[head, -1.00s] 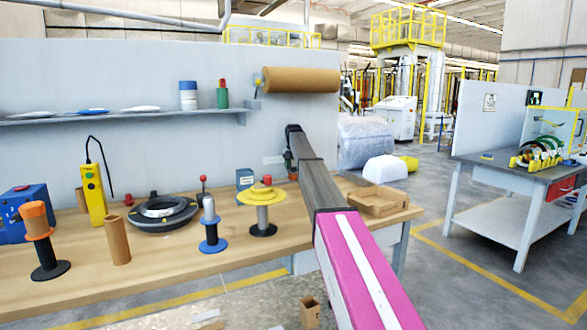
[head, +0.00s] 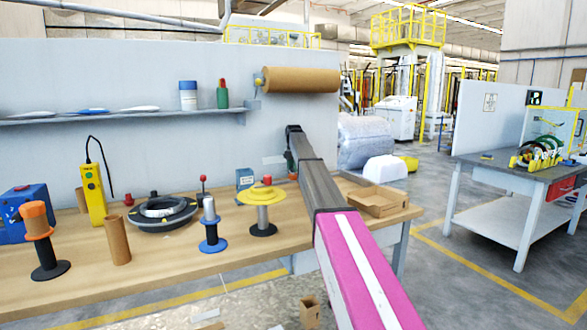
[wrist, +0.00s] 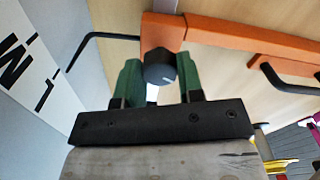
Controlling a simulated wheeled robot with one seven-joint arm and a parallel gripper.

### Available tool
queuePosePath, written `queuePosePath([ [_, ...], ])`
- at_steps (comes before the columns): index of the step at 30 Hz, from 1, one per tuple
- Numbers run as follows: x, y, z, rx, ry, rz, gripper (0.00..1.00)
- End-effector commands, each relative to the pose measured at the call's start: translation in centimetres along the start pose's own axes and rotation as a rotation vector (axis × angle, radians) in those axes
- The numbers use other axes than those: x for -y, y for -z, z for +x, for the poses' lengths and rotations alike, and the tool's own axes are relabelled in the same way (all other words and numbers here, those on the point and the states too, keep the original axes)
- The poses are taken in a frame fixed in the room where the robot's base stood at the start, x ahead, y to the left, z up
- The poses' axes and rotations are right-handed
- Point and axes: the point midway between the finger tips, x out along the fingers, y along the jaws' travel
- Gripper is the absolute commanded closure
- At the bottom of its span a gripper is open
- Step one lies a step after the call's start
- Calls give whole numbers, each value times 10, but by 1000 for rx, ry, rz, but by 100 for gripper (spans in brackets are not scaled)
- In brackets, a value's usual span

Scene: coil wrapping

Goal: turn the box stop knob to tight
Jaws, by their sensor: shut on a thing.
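The box stop knob (wrist: 158,72) is a dark, faceted knob with a pale line on its face, in the wrist view at the upper middle. It sits at an orange bar (wrist: 160,32). My gripper (wrist: 159,63) has green fingers on both sides of the knob and is shut on it. In the head view my arm reaches over the bench to the back wall, and it hides the knob and most of the gripper.
A black bent rod (wrist: 100,37) is left of the knob, and a black hook handle (wrist: 285,82) is right.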

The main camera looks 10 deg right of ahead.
Motion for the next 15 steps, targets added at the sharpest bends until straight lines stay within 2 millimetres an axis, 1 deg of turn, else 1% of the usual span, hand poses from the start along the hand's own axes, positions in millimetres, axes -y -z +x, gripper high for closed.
queuePosePath([
  [15, 0, 0, 0, 0, 0, 472, 89],
])
